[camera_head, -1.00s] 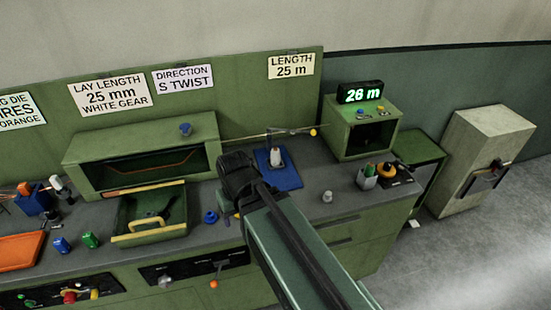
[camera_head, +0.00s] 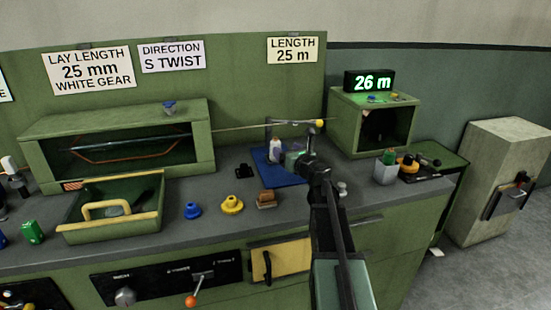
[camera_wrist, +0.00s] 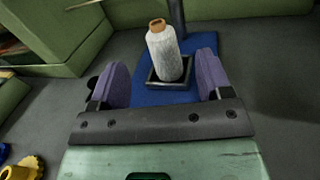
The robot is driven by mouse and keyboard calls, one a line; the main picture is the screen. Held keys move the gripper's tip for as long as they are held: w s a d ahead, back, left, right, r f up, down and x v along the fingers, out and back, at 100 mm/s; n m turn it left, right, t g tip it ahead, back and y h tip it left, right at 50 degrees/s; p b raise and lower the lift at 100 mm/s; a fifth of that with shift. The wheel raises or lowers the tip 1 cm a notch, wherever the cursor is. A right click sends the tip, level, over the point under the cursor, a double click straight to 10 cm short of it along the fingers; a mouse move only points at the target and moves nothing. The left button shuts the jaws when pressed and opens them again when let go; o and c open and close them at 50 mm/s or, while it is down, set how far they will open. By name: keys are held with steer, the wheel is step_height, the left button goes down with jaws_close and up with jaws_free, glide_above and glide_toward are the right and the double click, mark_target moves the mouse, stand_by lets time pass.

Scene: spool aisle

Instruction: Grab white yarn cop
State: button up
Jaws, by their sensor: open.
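The white yarn cop (camera_wrist: 164,50) stands upright in a small dark square holder on a blue mat (camera_wrist: 150,97) in the wrist view. My gripper (camera_wrist: 166,80) is open, with its two purple pads on either side of the view and the cop between and beyond them; I see no contact. In the head view the cop (camera_head: 275,150) stands on the blue mat (camera_head: 268,172), just left of my gripper (camera_head: 301,158), whose jaws are partly hidden by my arm.
A dark post (camera_wrist: 177,16) rises right behind the cop. A green box with a display (camera_head: 369,80) stands at the right. The bench between is clear.

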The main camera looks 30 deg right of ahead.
mark_target(273, 141)
steer(key=w, duration=0.4)
steer(key=shift+w+a, duration=0.1)
steer(key=shift+w, duration=0.25)
steer(key=w, duration=0.5)
steer(key=shift+w+f+b, duration=0.1)
steer(key=shift+f+b, duration=0.2)
steer(key=shift+c, duration=0.5)
steer(key=c, duration=0.9)
steer(key=shift+c, duration=0.2)
step_height(273, 141, up, 20)
steer(key=p, duration=2)
